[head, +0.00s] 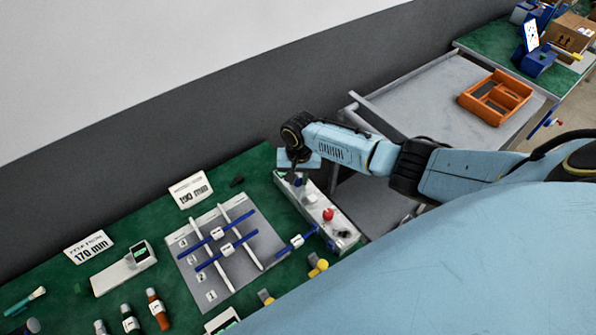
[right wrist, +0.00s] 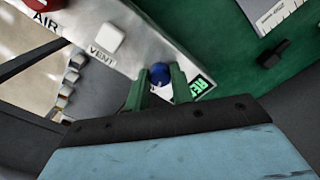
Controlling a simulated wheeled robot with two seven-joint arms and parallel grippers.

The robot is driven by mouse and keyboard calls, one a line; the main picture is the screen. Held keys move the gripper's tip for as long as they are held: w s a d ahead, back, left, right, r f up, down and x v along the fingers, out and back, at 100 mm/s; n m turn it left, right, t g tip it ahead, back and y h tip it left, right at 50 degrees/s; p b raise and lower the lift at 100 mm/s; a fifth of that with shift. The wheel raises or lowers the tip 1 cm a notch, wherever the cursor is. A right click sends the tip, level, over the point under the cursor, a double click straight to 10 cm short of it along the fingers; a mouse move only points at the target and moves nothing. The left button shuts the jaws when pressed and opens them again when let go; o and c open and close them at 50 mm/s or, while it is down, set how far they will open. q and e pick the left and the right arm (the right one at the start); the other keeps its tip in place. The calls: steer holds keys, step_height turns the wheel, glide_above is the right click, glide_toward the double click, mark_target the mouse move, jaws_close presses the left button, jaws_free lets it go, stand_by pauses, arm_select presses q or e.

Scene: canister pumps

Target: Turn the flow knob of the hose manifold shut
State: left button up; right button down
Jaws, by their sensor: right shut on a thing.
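The hose manifold (head: 312,200) is a long pale grey box on the green bench, with a red knob (head: 328,214) near its front end. In the right wrist view its top face (right wrist: 128,62) shows the labels AIR and VENT and a white square knob (right wrist: 107,38). My right gripper (right wrist: 162,80) is shut on a small round blue knob (right wrist: 160,70) at the manifold's far end, one green finger on each side. In the head view the gripper (head: 297,180) points down there and mostly hides that knob. A green-lettered display (right wrist: 201,85) sits beside it, partly covered. My left gripper is not in view.
A grey board (head: 190,262) with blue and white rods lies left of the manifold. Paper signs (head: 190,190), a device with a display (head: 124,268) and bottles (head: 157,310) stand farther left. A grey cart with an orange tray (head: 496,97) is at right.

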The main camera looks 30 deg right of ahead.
mark_target(299, 179)
steer(key=n, duration=0.2)
steer(key=shift+n+p, duration=0.35)
steer(key=shift+n, duration=0.05)
steer(key=n, duration=0.3)
steer(key=shift+n+p, duration=0.3)
steer(key=n, duration=0.6)
steer(key=shift+d, duration=0.1)
steer(key=shift+n, duration=0.3)
steer(key=c, duration=1.2)
jaws_free()
step_height(299, 179, up, 13)
steer(key=p, duration=0.2)
steer(key=shift+r, duration=0.2)
steer(key=shift+w+d, duration=0.1)
